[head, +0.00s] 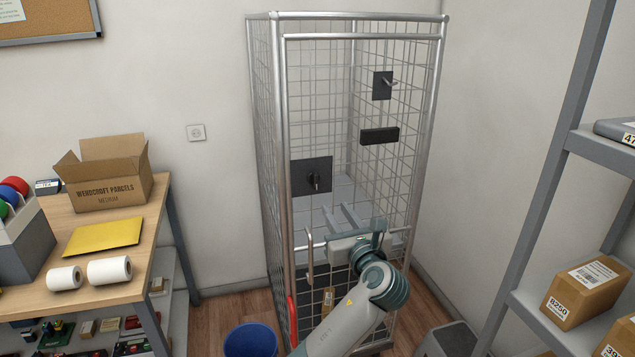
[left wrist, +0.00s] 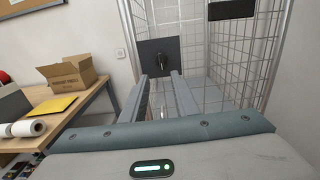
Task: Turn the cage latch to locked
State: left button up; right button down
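The wire cage (head: 365,14) stands against the wall with its door facing me. Its latch is a black turning handle (head: 314,181) on a dark square plate (head: 325,164) at the door's left side. The handle looks roughly upright; no lock marking can be read. In the left wrist view the latch handle (left wrist: 186,58) shows beyond the fingers. My left gripper (head: 338,208) is in front of the door, below and right of the latch, and touches nothing I can see. Its two fingers are apart and empty in the left wrist view (left wrist: 158,80). My right gripper is not in view.
A vertical door handle (head: 310,258) is left of my gripper. A black bar (head: 380,136) and a hooked plate (head: 383,85) are higher on the cage. A packing table (head: 180,205) stands left, a blue bin (head: 250,340) below, and a grey shelf (head: 590,150) right.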

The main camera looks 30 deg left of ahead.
pick_arm(q)
jog(key=shift+w, duration=0.1)
jog(key=p, duration=0.4)
send_near(317, 179)
jog(key=x, duration=0.9)
jog(key=shift+a, duration=0.15)
grip_shut()
